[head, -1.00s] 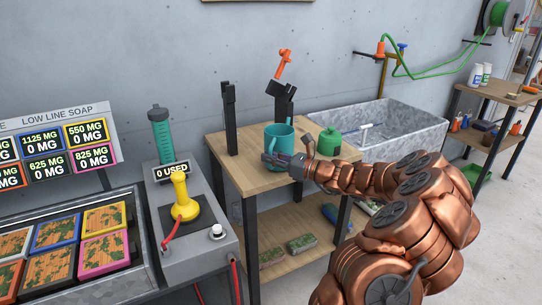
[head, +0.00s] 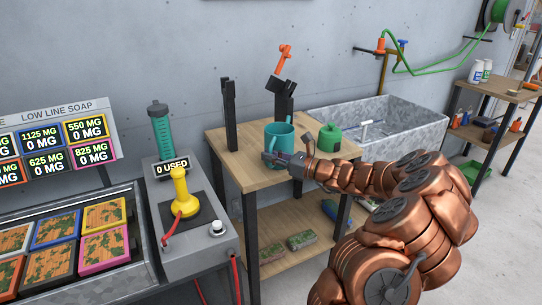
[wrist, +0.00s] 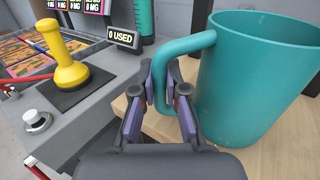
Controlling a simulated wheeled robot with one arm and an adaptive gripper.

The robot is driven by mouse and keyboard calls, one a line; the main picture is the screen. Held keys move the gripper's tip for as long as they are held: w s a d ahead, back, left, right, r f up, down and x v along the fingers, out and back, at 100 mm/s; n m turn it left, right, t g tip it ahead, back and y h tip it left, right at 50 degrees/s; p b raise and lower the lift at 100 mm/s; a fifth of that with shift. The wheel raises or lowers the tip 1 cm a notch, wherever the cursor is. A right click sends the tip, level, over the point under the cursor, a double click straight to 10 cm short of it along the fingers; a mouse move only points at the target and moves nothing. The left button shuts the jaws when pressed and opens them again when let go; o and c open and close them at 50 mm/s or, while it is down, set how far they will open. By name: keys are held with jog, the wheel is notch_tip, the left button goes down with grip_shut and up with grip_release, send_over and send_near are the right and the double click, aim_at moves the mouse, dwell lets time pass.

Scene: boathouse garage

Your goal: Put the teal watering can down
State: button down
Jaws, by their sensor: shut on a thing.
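The teal watering can (head: 280,136) is upright at the front part of the wooden table (head: 243,171). Its body (wrist: 255,80) fills the right of the wrist view, with the handle (wrist: 160,88) towards me. My gripper (head: 284,160) is shut on that handle, and its two fingers (wrist: 162,80) stand on either side of it in the wrist view. The can's base is at or very close to the table top; I cannot tell whether it touches. The spout is not visible.
A green container (head: 329,138) stands just right of the can. Black upright posts (head: 230,115) are at the table's back. A grey console with a yellow lever (head: 181,192) is to the left. A metal trough (head: 400,125) is behind right. Bare table top lies left of the can.

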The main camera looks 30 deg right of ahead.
jog(key=c, duration=1.1)
grip_release()
jog(key=c, duration=0.4)
jog(key=shift+s, duration=0.1)
jog(key=shift+p+v, duration=2.55)
jog(key=shift+v, duration=4.9)
